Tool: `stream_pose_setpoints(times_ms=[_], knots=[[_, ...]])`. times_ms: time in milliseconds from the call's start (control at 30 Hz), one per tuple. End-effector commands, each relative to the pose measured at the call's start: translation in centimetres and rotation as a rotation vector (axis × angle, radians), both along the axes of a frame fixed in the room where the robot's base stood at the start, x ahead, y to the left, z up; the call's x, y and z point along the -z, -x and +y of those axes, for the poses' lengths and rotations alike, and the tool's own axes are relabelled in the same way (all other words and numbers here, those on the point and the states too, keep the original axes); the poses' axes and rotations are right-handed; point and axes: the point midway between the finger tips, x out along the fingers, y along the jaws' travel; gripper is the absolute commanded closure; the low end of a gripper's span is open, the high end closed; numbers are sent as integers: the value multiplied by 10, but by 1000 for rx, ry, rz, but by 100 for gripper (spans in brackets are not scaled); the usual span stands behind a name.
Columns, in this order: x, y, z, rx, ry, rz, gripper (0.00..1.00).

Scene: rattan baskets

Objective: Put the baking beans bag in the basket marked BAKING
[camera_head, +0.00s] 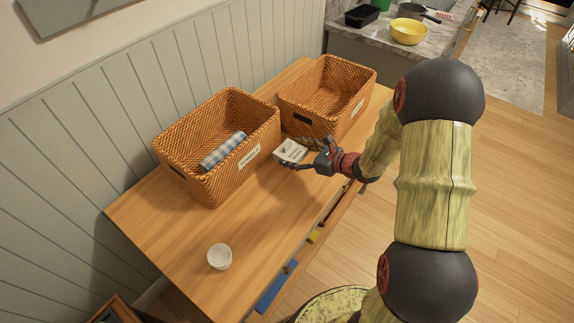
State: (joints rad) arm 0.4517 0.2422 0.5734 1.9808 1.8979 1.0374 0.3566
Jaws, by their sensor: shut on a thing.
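The baking beans bag (290,151), a small pale packet with dark print, is at my gripper in front of the gap between the two baskets. My gripper (306,156) is shut on it; the fingers partly cover the bag. Whether the bag touches the table cannot be told. The far rattan basket (345,116) looks empty and has a pale label (357,107) too small to read. The near rattan basket (215,186) holds a rolled checked cloth (222,151); its label (249,155) is hard to read.
Both baskets stand on a wooden table (165,235) against a panelled wall. A small white bowl (219,257) stands near the table's front left. The tabletop between bowl and baskets is clear. A counter with a yellow bowl (408,32) is farther back.

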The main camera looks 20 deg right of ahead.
Motion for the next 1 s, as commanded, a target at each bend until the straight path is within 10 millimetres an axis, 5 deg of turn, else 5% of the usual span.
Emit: stream_pose_setpoints(times_ms=[600,1000], knots=[[59,-16,20,2,-1,-3,69],[62,-16,20,1,0,-4,69]])
